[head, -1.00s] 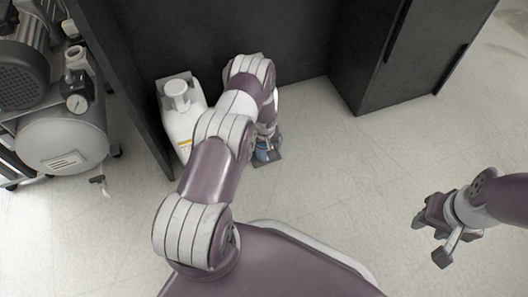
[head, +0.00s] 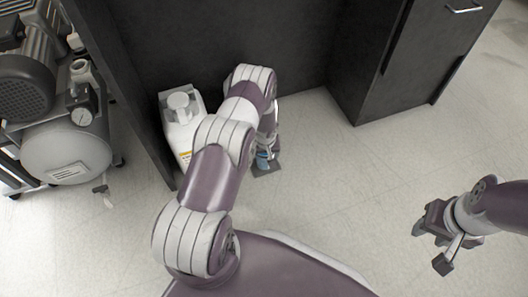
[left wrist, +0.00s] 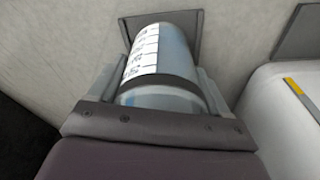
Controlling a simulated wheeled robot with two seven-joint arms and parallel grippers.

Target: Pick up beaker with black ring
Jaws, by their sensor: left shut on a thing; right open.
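The beaker (left wrist: 160,75) is a clear bluish cylinder with a white label and printed marks, and a black ring around it near my gripper's palm. My left gripper (left wrist: 157,88) is shut on it, one finger on each side. In the head view the beaker (head: 262,160) shows as a small blue patch below my left wrist, mostly hidden by my left arm. A dark square piece lies beyond the beaker; I cannot tell whether they touch. My right gripper (head: 433,238) is open and empty at the right, above the floor.
A white jug (head: 184,128) stands on the floor just left of my left arm, beside a dark panel. A compressor (head: 65,145) on a wheeled frame is at the far left. A dark cabinet (head: 415,60) stands at the back right. The middle-right floor is clear.

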